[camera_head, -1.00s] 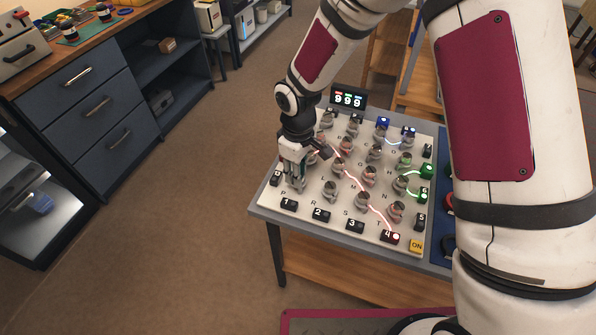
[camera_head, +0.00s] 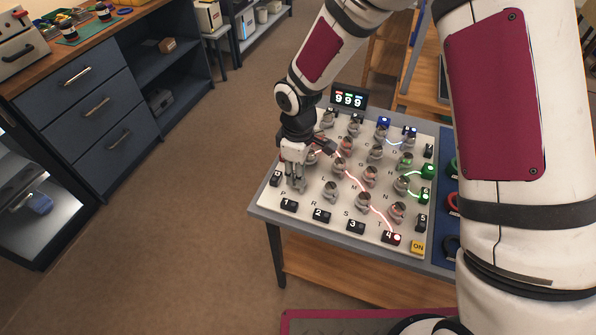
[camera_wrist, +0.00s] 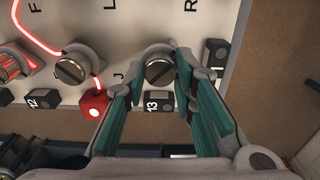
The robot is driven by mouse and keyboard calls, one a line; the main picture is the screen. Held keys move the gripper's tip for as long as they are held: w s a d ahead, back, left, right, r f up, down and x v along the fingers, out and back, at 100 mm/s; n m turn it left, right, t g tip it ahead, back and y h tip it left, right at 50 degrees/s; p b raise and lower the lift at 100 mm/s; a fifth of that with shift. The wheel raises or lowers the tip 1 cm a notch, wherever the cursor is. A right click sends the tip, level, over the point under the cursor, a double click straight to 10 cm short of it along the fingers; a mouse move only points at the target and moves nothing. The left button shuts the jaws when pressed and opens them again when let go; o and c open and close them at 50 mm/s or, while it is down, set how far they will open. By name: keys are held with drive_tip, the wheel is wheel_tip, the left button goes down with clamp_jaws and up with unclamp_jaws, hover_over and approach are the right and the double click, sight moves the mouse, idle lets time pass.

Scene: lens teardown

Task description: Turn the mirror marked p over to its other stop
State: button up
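The mirror marked p shows in the wrist view (camera_wrist: 158,70) as a round grey post with a slotted top, beside the black block 13. In the head view it is mostly hidden by my gripper (camera_head: 296,187), at the board's near left corner, with the letter P (camera_head: 283,195) beside it.
The white board (camera_head: 268,196) bears several other mirrors close by. A neighbouring mirror (camera_wrist: 72,68) stands near a lit red block (camera_wrist: 95,103). A red beam (camera_head: 351,178) crosses to the lit block 4 (camera_head: 391,239). The display (camera_head: 348,98) reads 999.

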drive_tip(key=o, duration=0.4)
wheel_tip(320, 180, up, 12)
idle(0.5)
idle(0.4)
drive_tip(key=s+d+r+m+t+h, duration=0.1)
drive_tip(key=s+d+r+m+t, duration=0.2)
drive_tip(key=s+d+r+m, duration=1)
drive_tip(key=shift+m+t+y, duration=0.5)
drive_tip(key=shift+m+t, duration=0.1)
drive_tip(key=shift+t, duration=0.1)
drive_tip(key=s+d+r, duration=0.1)
drive_tip(key=s+d, duration=0.1)
drive_tip(key=s, duration=0.1)
drive_tip(key=s+d+r, duration=0.2)
drive_tip(key=s, duration=0.1)
drive_tip(key=s+d+r, duration=0.2)
drive_tip(key=s+d, duration=0.1)
drive_tip(key=shift+s+r, duration=0.2)
drive_tip(key=shift+s, duration=0.05)
